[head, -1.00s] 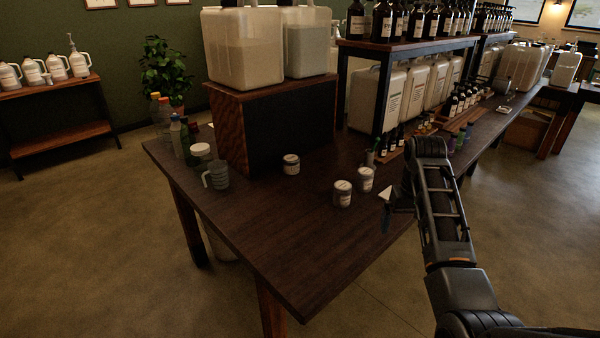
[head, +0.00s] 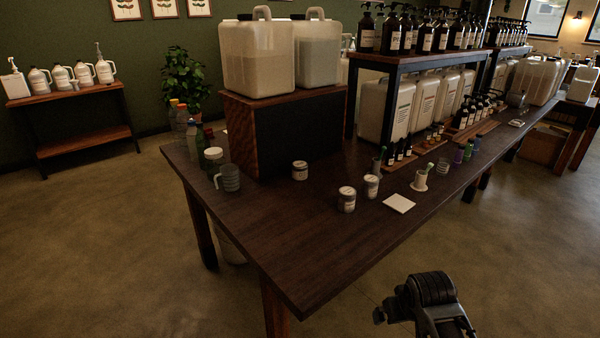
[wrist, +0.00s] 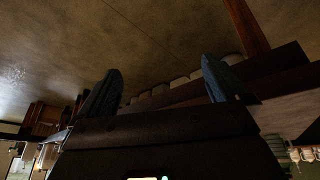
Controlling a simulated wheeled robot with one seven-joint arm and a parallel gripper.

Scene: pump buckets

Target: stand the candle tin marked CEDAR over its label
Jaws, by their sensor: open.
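Three small grey candle tins with pale lids and labels stand upright on the dark table in the head view: one near the black-fronted box (head: 300,171), a front one (head: 347,200) and one just right of it (head: 371,186). Their lettering is too small to read, so I cannot tell which is CEDAR. A flat white square card (head: 399,203) lies right of the tins; no marking on it is legible. My gripper (wrist: 160,90) is open and empty in the wrist view, apart from the tins. In the head view my arm is low, off the table's front edge.
The table (head: 270,235) has a clear front left part. A grey mug (head: 228,178) and bottles stand at its left end. A white holder (head: 420,181) stands behind the card. Large jugs (head: 258,58) sit on the box, and a bottle shelf (head: 420,47) rises behind.

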